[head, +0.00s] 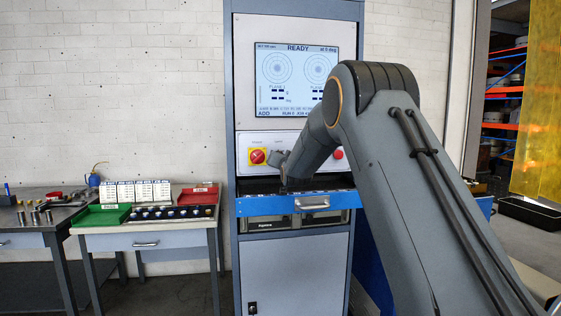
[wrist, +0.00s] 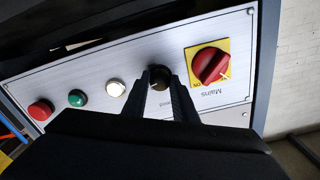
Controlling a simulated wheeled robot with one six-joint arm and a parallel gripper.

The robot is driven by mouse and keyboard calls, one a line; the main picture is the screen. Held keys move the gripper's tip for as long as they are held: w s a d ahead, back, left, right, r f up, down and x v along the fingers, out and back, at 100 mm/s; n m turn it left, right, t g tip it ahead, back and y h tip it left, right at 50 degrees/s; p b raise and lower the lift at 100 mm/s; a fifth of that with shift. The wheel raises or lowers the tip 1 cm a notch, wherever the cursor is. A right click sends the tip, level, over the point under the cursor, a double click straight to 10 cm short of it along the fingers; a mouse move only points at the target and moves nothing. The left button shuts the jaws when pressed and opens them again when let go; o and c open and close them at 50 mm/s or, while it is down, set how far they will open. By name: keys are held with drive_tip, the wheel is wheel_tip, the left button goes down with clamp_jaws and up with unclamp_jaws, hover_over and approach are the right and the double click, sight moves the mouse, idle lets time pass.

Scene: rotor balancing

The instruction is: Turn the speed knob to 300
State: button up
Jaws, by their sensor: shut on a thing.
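The speed knob (wrist: 160,74) is a small black round knob on the silver control panel (wrist: 98,72), in the middle of the wrist view. My gripper (wrist: 161,84) has one dark finger on each side of it and is shut on it. The fingers and wrist hide much of the label below the knob, and I cannot read a speed scale or setting. In the head view my gripper (head: 283,162) is at the panel below the screen, and the arm hides the knob there. The screen (head: 296,75) reads READY, with two round dials.
Beside the knob are a red mains switch on a yellow plate (wrist: 211,66), a white button (wrist: 115,89), a green button (wrist: 77,98) and a red button (wrist: 41,110). A blue drawer front (head: 270,205) juts out below the panel. Workbenches (head: 148,240) stand at left.

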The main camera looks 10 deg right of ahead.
idle(0.3)
drive_tip(key=o, duration=1)
drive_tip(key=shift+o, duration=0.2)
wheel_tip(320, 180, up, 10)
drive_tip(key=shift+b, duration=1)
drive_tip(key=shift+d, duration=0.1)
